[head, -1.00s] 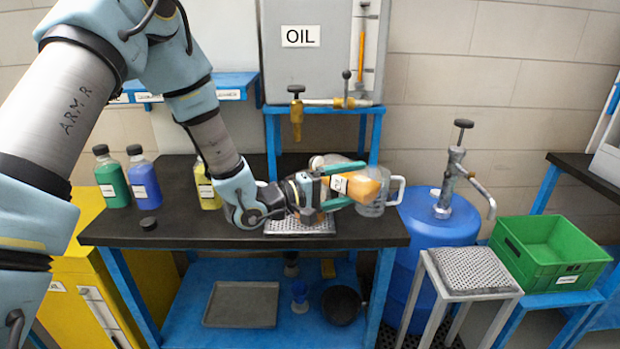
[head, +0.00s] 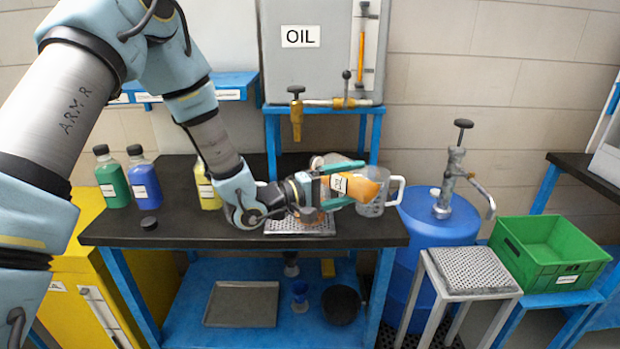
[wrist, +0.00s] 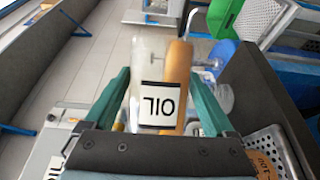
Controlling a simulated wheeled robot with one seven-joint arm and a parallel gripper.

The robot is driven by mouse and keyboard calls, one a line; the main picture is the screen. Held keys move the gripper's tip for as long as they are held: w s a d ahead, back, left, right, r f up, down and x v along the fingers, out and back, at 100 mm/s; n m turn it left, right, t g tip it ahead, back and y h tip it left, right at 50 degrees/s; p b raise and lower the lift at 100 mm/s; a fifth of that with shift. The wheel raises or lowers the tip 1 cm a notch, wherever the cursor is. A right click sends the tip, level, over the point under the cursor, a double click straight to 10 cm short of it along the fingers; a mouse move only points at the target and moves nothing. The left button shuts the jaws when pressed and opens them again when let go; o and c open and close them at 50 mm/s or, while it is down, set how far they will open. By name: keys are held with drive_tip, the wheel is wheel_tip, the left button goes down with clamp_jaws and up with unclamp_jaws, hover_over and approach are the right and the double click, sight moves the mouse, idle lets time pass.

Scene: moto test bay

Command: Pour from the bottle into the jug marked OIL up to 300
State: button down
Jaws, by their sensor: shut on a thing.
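My gripper (head: 345,184) is shut on the bottle (head: 366,189), which holds orange-amber liquid and is tipped to nearly level, pointing right. In the wrist view the bottle (wrist: 178,75) has a label reading OIL, seen upside down, and its liquid lies along one side. A clear jug (head: 372,209) with a handle on its right stands on the dark bench, just below and beyond the bottle's far end. It shows partly in the wrist view (wrist: 222,98). Its marking and level cannot be read, and I see no clear stream.
A perforated metal tray (head: 300,228) lies under my gripper, with an amber item partly hidden on it. Green (head: 112,180), blue (head: 143,180) and yellow (head: 207,190) bottles stand at left, near a black cap (head: 149,223). The OIL tank (head: 325,60) stands behind; a blue drum (head: 436,235) stands right.

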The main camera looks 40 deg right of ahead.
drive_tip(key=shift+r, duration=0.25)
idle(0.8)
